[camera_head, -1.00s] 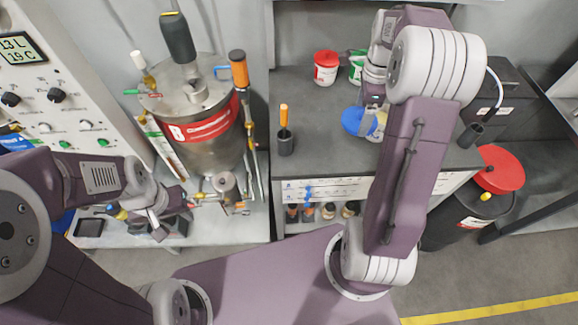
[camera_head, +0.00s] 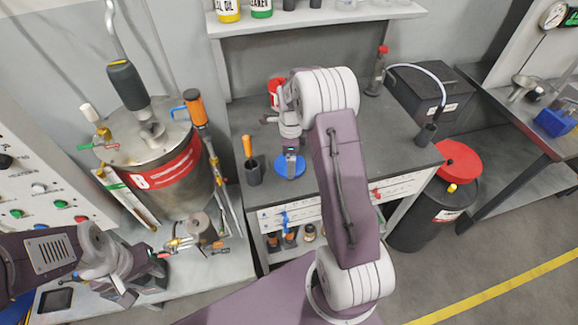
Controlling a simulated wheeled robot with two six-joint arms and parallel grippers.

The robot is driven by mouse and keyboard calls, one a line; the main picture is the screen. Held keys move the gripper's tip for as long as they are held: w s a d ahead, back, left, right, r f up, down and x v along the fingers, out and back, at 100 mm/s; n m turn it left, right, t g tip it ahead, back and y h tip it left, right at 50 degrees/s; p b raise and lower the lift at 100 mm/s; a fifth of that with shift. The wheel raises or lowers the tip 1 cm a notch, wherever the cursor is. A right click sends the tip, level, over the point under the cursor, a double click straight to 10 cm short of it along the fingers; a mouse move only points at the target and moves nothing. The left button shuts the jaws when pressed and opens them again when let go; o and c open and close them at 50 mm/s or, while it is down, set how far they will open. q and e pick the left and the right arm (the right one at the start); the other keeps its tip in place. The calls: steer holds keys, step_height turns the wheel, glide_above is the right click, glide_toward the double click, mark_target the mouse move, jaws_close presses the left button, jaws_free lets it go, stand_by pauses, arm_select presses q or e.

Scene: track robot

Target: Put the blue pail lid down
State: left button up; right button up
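The blue pail lid (camera_head: 288,172) is a flat round disc over the grey bench top, right of the tool cup. My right gripper (camera_head: 291,163) points down at the lid's middle and appears shut on it, though its fingertips are mostly hidden from above. I cannot tell whether the lid touches the bench. The pail is not clearly seen; my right arm covers part of the bench. My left gripper (camera_head: 142,284) is at the lower left, open and empty, low over the light shelf in front of the steel vessel.
A black cup (camera_head: 254,171) with an orange-handled tool stands left of the lid. A red-lidded tub (camera_head: 273,98) is behind my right arm. The steel vessel (camera_head: 165,165) is at left, a black drum (camera_head: 425,215) at right.

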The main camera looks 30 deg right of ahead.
steer(key=shift+w+a+f, duration=0.1)
steer(key=shift+a+f, duration=0.1)
steer(key=shift+a, duration=0.1)
step_height(320, 180, down, 4)
steer(key=shift+r, duration=0.2)
steer(key=shift+d+f, duration=0.1)
steer(key=shift+f, duration=0.05)
steer(key=shift+f, duration=0.1)
steer(key=o, duration=1.1)
steer(key=shift+c, duration=0.2)
